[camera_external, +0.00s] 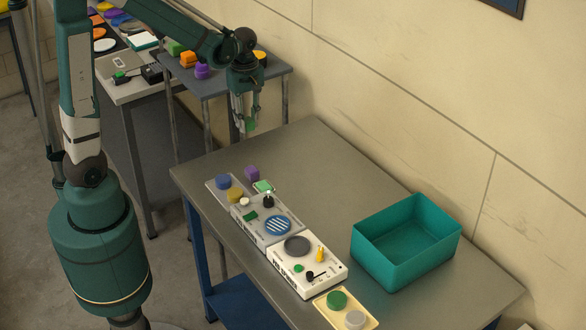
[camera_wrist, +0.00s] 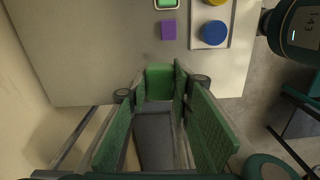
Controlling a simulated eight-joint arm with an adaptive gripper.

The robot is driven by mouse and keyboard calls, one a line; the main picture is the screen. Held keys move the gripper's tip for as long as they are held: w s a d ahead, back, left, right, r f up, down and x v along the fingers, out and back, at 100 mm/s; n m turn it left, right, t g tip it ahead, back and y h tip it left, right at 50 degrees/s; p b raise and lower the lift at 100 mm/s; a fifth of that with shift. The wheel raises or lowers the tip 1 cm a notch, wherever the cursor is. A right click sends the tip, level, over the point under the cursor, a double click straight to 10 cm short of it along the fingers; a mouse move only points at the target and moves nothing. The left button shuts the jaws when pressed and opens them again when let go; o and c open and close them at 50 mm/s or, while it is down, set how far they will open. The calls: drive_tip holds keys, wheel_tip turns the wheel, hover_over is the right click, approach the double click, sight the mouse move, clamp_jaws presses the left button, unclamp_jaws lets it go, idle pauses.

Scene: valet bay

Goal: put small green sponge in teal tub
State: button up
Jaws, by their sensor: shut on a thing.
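The small green sponge (camera_external: 250,125) is between the fingertips of my gripper (camera_external: 246,118), which is shut on it. In the wrist view the sponge (camera_wrist: 160,83) shows as a green block at the tips of my gripper (camera_wrist: 158,98). In the external view it appears held up in the air near the far left end of the grey table. The teal tub (camera_external: 425,262) stands open on the right part of this table, well apart from my gripper. The visible part of its inside looks empty. The tub is not in the wrist view.
A purple block (camera_external: 252,173), a green piece in a small dish (camera_external: 264,186), two control boxes (camera_external: 268,226) (camera_external: 306,264) and a yellow tray (camera_external: 330,309) line the table's near side. The table top (camera_external: 320,180) between my gripper and the tub is clear. A wall runs behind.

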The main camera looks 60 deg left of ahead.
drive_tip(key=w+d+m, duration=0.5)
drive_tip(key=w+d, duration=0.4)
drive_tip(key=d, duration=0.5)
drive_tip(key=m, duration=1.2)
hover_over(392, 261)
wheel_tip(392, 261, down, 5)
drive_tip(key=shift+f, duration=0.2)
drive_tip(key=shift+a, duration=0.1)
drive_tip(key=shift+f, duration=3.15)
